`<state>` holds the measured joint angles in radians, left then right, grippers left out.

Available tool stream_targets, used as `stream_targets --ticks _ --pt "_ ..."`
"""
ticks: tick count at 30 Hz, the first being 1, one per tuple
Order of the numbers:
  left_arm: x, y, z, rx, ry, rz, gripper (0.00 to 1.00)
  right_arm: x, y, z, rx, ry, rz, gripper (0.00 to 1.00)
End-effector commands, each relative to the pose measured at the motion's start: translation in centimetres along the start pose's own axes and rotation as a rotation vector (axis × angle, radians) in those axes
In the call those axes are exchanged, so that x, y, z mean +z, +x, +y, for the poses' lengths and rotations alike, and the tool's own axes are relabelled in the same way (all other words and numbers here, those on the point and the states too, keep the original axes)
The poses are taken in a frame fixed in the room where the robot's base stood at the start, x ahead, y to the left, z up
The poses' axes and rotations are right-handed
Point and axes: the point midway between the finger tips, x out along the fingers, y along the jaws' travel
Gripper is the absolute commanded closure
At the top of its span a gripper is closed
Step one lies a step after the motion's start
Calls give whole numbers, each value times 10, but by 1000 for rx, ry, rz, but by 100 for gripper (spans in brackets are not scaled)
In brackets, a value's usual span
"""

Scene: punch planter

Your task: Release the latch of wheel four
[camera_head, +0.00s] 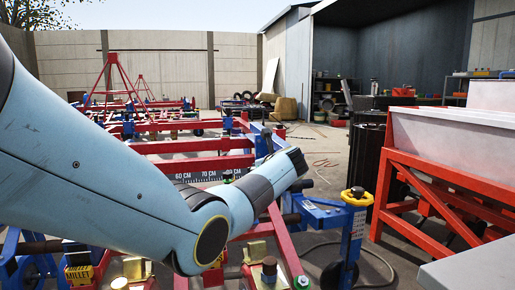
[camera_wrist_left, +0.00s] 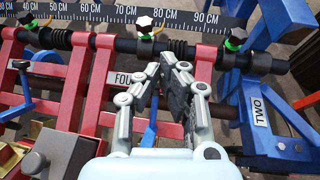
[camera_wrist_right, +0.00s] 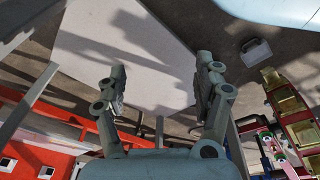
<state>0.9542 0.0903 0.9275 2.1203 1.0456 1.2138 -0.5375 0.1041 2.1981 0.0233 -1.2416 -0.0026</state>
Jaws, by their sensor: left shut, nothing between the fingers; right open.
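In the left wrist view, a red frame carries a label starting "FOU" (camera_wrist_left: 122,78), its end hidden by my left gripper. A blue lever (camera_wrist_left: 150,128) slopes below the label, partly behind the gripper. My left gripper (camera_wrist_left: 171,70) is shut and empty over the red frame, in front of the black bar; I cannot tell whether it touches anything. My right gripper (camera_wrist_right: 160,80) is open and empty above a pale flat surface (camera_wrist_right: 135,50). In the head view, my left arm crosses the red machine, and its gripper is not clearly visible.
A centimetre scale (camera_wrist_left: 180,14) runs behind the bar. Black knobs with green bases (camera_wrist_left: 145,27) sit along it. A blue frame marked TWO (camera_wrist_left: 260,112) stands right of the gripper. An orange-red stand with a pale hopper (camera_head: 440,145) stands at right in the head view.

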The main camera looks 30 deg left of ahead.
Motion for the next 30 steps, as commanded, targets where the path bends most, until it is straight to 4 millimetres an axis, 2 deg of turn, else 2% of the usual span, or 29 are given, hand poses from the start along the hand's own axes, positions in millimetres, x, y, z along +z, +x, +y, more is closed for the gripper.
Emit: stream_targets --ticks 1,3,9,30 --pt "15 -10 -1 -3 -6 -1 100 3 1 2 5 1 -15 31" --pt "23 -18 -2 -3 -4 0 100 11 9 5 11 1 -38 31" --pt "37 -32 -3 -1 0 2 100 26 23 9 21 0 -81 31" --pt "38 -35 -4 0 2 3 100 30 27 10 23 -1 -91 31"
